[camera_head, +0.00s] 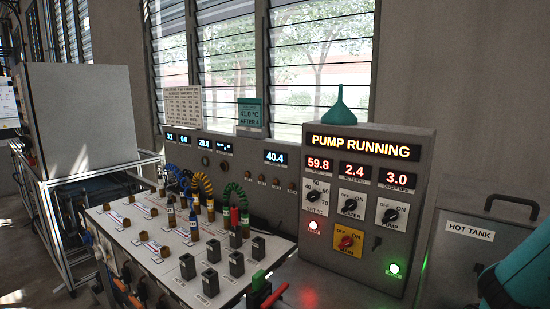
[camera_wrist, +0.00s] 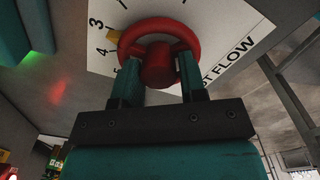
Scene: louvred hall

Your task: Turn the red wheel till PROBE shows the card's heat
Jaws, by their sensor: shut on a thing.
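The red wheel (camera_wrist: 146,30) sits on a white dial plate (camera_wrist: 238,25) reading "…OT FLOW" in the wrist view. Its yellow marker (camera_wrist: 114,36) lies beside the 3 and 4, seemingly nearer the 4. My gripper (camera_wrist: 160,64) is shut on the wheel, one finger each side of its red hub. The teal card (camera_head: 250,113) by the window in the head view appears to read 41.0 °C, with "AFTER 4" below. A display (camera_head: 276,157) below it shows 40.4; its label is too small to read. The wheel is not visible in the head view.
A grey control box (camera_head: 368,270) shows PUMP RUNNING, 59.8, 2.4 and 3.0, with several knobs. A hot tank (camera_head: 470,245) stands at right, beside my teal arm. A bench with black blocks, hoses and coloured fittings (camera_head: 150,225) fills the left and middle.

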